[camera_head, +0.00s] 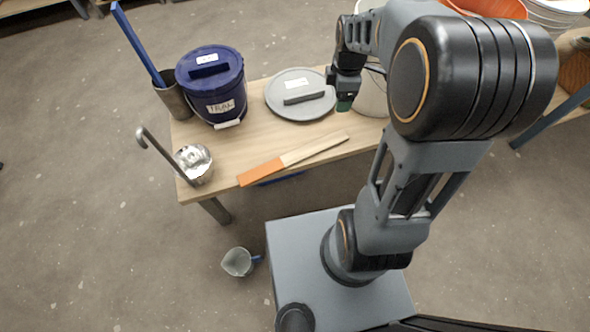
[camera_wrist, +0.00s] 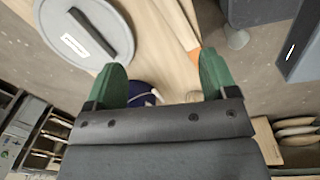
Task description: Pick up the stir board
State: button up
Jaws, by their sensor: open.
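The stir board (camera_head: 308,152) is a long flat pale wooden strip with an orange end. It lies flat on the wooden bench (camera_head: 230,150) near its front edge, with the orange end toward the left. In the wrist view the stir board (camera_wrist: 176,22) shows at the top, its orange part partly hidden by a finger. My gripper (camera_head: 345,101) is above the bench's right part, up and right of the board and apart from it. Its green fingers (camera_wrist: 163,78) are spread with nothing held between them.
A grey lid (camera_head: 292,85) with a dark handle lies behind the board. A lidded blue bucket (camera_head: 222,95), a metal ladle (camera_head: 195,165) and a dark holder (camera_head: 174,101) with a blue stick stand left. A pale bucket (camera_head: 372,95) stands beside my gripper. A jug (camera_head: 238,262) is on the floor.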

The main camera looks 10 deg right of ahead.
notch_tip(320, 180, down, 10)
jog(key=w+d+n+b, duration=0.2)
jog(key=w+n+b, duration=0.1)
jog(key=n+b, duration=0.15)
jog(key=b, duration=0.4)
send_over(334, 138)
jog(key=shift+n+g, duration=0.25)
jog(key=shift+g, duration=0.15)
notch_tip(334, 138, down, 8)
jog(key=shift+f, duration=0.25)
jog(key=shift+f+b, duration=1.7)
jog(key=shift+f, duration=1.5)
jog(key=shift+r, duration=0.1)
jog(key=shift+c, duration=0.2)
jog(key=c, duration=1.2)
jog(key=shift+o, duration=0.2)
jog(key=shift+r, duration=0.1)
